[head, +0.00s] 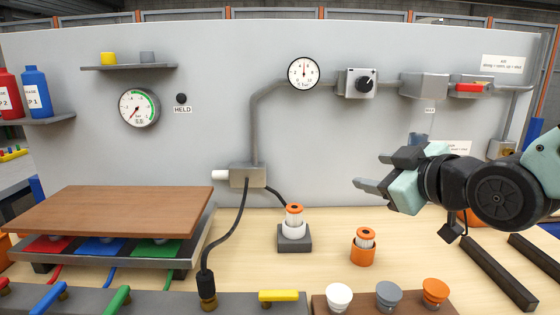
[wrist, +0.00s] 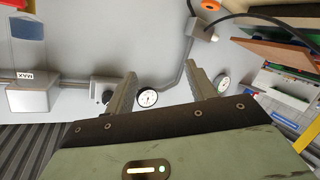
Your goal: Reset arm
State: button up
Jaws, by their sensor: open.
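My gripper (head: 372,172) is at the right in the head view, raised above the table in front of the grey panel. Its fingers point left. In the wrist view its two fingers (wrist: 160,88) stand apart with nothing between them. My arm reaches in from the right edge. A brown board (head: 115,209) lies at the left of the table, over a tray (head: 192,249) with red, blue and green pads. The gripper is well apart from the board.
Knobs (head: 388,294) and coloured levers line the front edge. Dark bars (head: 497,272) lie at the right. A black cable (head: 236,228) hangs from the panel box (head: 247,176).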

jog(key=s+a+f+m+g+h+p, duration=0.1)
jog(key=s+a+f+g+p, duration=0.15)
jog(key=s+g, duration=0.2)
jog(key=s+a+f+g+h+p, duration=0.1)
jog(key=s+a+f+g, duration=0.15)
jog(key=s, duration=0.25)
jog(key=s+d+f+m+g+h+p, duration=0.1)
jog(key=s+g, duration=0.6)
jog(key=s, duration=0.8)
jog(key=shift+d+f+m+h+p, duration=0.15)
jog(key=shift+f+m+h+p, duration=0.15)
jog(key=shift+f+h+p, duration=0.65)
jog(key=shift+w+r, duration=0.1)
jog(key=shift+r, duration=0.05)
jog(key=shift+c, duration=0.3)
